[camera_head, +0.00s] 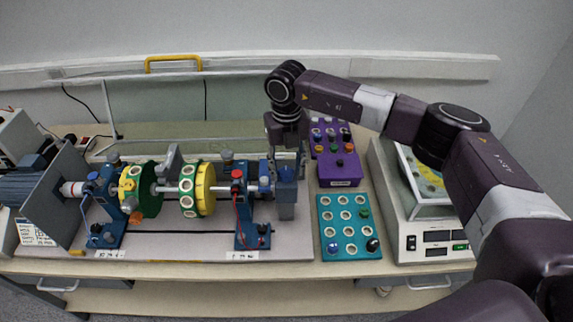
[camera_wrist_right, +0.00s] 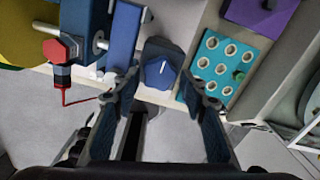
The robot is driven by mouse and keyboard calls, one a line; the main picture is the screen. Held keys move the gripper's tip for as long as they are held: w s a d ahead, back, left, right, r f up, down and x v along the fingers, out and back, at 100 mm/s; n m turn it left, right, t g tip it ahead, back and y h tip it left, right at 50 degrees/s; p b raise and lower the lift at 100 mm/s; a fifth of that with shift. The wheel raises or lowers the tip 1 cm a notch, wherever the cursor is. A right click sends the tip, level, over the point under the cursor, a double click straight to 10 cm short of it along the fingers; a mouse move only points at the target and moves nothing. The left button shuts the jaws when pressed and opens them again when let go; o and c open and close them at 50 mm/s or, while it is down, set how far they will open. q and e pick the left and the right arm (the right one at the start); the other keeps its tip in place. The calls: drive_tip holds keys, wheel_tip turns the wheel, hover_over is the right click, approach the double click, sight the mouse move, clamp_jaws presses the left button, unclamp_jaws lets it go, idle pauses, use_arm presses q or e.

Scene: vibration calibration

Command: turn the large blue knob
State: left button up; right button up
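The large blue knob (camera_wrist_right: 160,73) shows in the right wrist view, at the front of a dark grey-blue block (camera_wrist_right: 162,50). In the head view the block (camera_head: 287,203) stands at the right end of the rotor rig, and I cannot make out the knob clearly there. My right gripper (camera_wrist_right: 160,82) is open, its two fingers apart on either side of the knob in the wrist view. I cannot tell whether they touch it. In the head view the right gripper (camera_head: 287,165) points down over the block. My left gripper is out of view.
The rig's shaft with green and yellow discs (camera_head: 197,189) runs left of the block. To the right are a teal tray (camera_head: 348,246) with round holes, a purple control box (camera_head: 339,172) and a white machine (camera_head: 415,225). The table's front edge lies close by.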

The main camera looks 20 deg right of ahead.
drive_tip(key=shift+f, duration=0.3)
drive_tip(key=shift+c, duration=0.4)
